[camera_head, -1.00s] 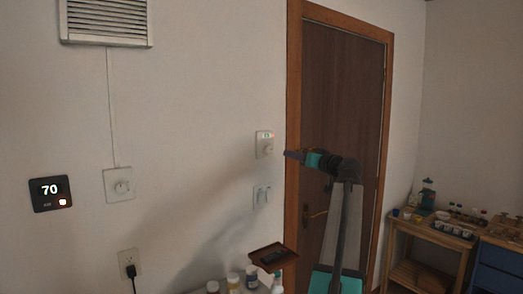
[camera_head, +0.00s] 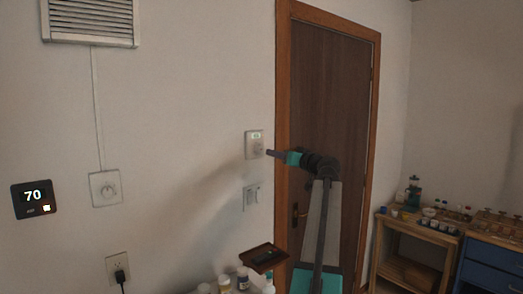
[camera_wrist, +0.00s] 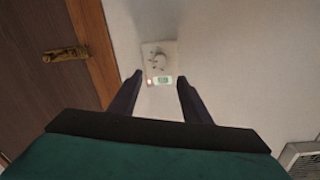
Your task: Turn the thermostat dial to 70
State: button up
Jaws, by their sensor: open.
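My gripper (camera_head: 271,154) is just right of the thermostat in the head view. In the wrist view my gripper (camera_wrist: 160,78) is open and empty, its two dark fingers framing the lower part of the thermostat. The fingers appear apart from the dial.
A white knob plate (camera_head: 105,188) hangs under a vent (camera_head: 90,22). A switch plate (camera_head: 251,196) is below the thermostat. A brown tray (camera_head: 263,258) and bottles stand below. The door (camera_head: 325,110) is closed.

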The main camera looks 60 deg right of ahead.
aim_at(259, 149)
jog(key=p+x, duration=0.3)
jog(key=x, duration=0.8)
jog(key=shift+w+p, duration=0.1)
jog(key=shift+p, duration=0.25)
jog(key=shift+c, duration=0.4)
jog(key=c, duration=1)
